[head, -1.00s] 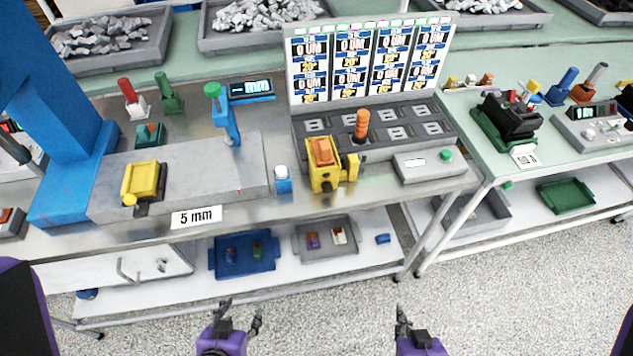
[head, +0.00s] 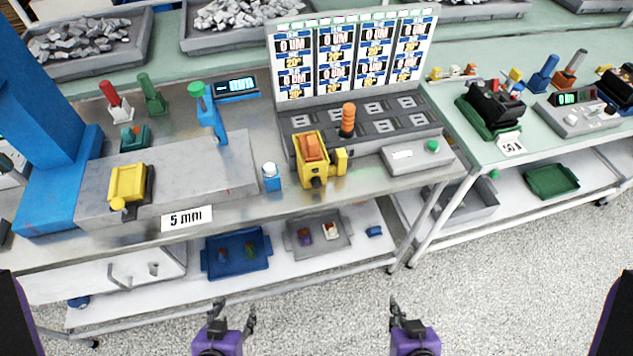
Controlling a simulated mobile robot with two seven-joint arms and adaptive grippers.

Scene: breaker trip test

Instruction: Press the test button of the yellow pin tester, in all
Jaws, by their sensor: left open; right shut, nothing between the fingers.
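Two yellow devices are on the steel bench, and I cannot tell for sure which is the yellow pin tester. One yellow device (head: 308,160) with an orange block on top stands at the front edge of the dark socket panel. The other yellow device (head: 127,183) lies on the grey slab at the left. A small blue block with a white round top (head: 271,177) stands between them. My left gripper (head: 232,322) is open and empty, low in front of the bench. My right gripper (head: 397,314) is shut and empty, also in front. Both are well apart from the devices.
An orange peg (head: 348,120) stands on the panel, before a display board (head: 350,58). A blue press column (head: 50,130) rises at the left. The lower shelf holds a blue tray (head: 208,260). Floor shows at right.

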